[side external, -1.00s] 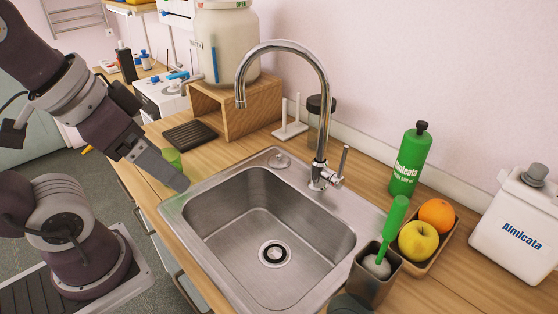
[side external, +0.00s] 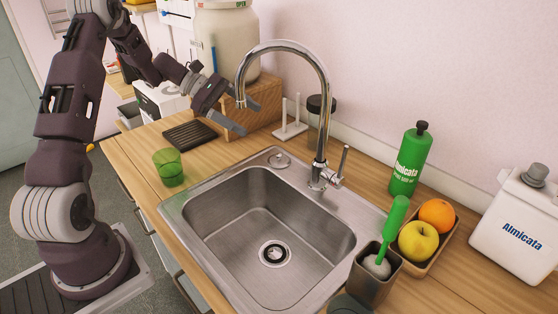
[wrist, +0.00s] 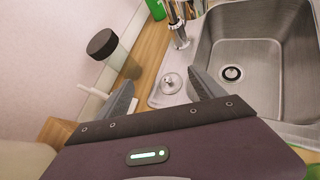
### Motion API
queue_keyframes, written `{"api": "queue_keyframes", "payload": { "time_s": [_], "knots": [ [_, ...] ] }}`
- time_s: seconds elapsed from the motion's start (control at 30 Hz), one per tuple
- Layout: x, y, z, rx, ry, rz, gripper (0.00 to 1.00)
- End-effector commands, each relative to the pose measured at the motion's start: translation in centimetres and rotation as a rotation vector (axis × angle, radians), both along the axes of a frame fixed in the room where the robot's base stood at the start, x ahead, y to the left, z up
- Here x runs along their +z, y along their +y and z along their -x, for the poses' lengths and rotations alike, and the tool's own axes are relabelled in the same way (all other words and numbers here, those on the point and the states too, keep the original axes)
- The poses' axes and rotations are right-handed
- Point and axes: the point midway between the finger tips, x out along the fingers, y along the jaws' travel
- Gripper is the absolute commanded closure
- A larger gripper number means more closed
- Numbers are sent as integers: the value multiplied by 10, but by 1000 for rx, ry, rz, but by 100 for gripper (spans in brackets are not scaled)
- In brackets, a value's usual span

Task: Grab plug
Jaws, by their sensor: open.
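The plug (side external: 279,160), a small round metal disc with a knob, lies on the back left corner of the sink's rim. In the wrist view the plug (wrist: 171,82) shows between and beyond the two fingertips, nothing covering it. My gripper (side external: 250,119) is open and empty, above the counter behind and left of the plug, apart from it. Its two grey fingers (wrist: 162,78) point toward the plug and sink in the wrist view. The steel sink (side external: 205,195) has a drain (side external: 275,254) in its floor.
The tall faucet (side external: 320,150) stands right of the plug. A white two-post holder (side external: 291,128) and a dark-lidded jar (side external: 320,120) stand behind it. A wooden stand (side external: 262,120) is close by my gripper. A green glass (side external: 168,168) stands on the left counter.

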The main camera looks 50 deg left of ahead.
Motion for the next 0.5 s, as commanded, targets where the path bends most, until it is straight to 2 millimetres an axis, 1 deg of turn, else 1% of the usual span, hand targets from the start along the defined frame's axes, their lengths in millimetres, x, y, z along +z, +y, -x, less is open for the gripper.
{"api": "queue_keyframes", "payload": {
  "time_s": [0.03, 0.1, 0.2, 0.3, 0.37, 0.5],
  "knots": [
    [-31, -2, -8, 30, 33, 85, 22],
    [-57, -5, -16, 64, 59, 166, 22],
    [-80, -9, -22, 98, 84, 238, 22],
    [-91, -13, -25, 111, 94, 268, 22],
    [-93, -18, -29, 112, 94, 272, 22],
    [-101, -34, -38, 108, 95, 270, 22]
  ]
}}
